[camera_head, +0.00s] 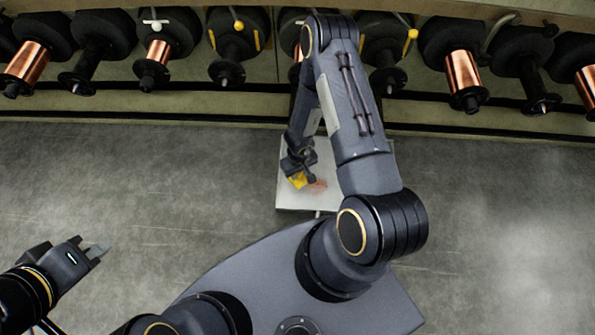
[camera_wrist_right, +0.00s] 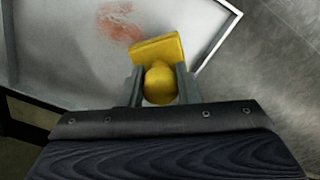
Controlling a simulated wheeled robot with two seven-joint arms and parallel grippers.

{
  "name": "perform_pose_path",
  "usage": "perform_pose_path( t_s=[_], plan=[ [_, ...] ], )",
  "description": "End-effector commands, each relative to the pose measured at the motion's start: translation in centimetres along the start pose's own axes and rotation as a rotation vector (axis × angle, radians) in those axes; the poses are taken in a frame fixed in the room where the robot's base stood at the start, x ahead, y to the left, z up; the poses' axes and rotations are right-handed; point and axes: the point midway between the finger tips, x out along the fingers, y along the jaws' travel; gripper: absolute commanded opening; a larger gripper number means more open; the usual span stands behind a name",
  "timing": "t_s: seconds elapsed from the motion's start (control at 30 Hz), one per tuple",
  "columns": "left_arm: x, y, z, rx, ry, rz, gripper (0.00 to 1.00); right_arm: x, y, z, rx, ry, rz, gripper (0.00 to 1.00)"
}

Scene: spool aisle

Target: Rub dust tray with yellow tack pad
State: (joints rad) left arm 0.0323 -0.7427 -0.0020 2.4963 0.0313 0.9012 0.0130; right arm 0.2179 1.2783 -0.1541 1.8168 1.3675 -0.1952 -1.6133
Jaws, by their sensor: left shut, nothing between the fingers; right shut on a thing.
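The dust tray (camera_head: 291,199) is a pale, flat tray in front of the spool row in the head view; its grey surface also shows in the right wrist view (camera_wrist_right: 60,60). A reddish dust patch (camera_wrist_right: 119,24) marks it. My right gripper (camera_head: 299,172) is over the tray, shut on the yellow tack pad (camera_head: 297,181). In the right wrist view the fingers grip the pad's round knob, and the pad (camera_wrist_right: 160,47) sits beside the dust patch. I cannot tell whether the pad touches the tray. My left gripper (camera_head: 98,251) is shut and empty, off to the left above the floor.
A row of black spools, some wound with copper (camera_head: 463,75), stands on a rack along the back. Small yellow and white knobs show on some spools. The grey concrete floor (camera_head: 130,180) is clear left and right of the tray.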

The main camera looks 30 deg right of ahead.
Motion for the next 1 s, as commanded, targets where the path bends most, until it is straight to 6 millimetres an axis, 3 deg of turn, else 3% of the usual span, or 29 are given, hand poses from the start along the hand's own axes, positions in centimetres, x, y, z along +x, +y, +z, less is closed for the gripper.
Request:
perform_pose_path(
  t_s=[0.03, 0.33, 1.0],
  plan=[
    [-0.7, 0.3, -0.3, 0.000, 0.000, 0.000, 0.00, -0.9, 0.0, 0.1, 0.000, 0.001, 0.000, 0.00],
    [-2.2, 1.0, -1.1, 0.000, 0.000, 0.000, 0.00, -3.2, 0.3, 0.5, 0.002, 0.000, -0.001, 0.00],
    [-2.2, 1.0, -1.1, 0.000, 0.000, 0.000, 0.00, -3.2, 0.2, 0.5, 0.005, 0.001, -0.001, 0.00]
  ],
)
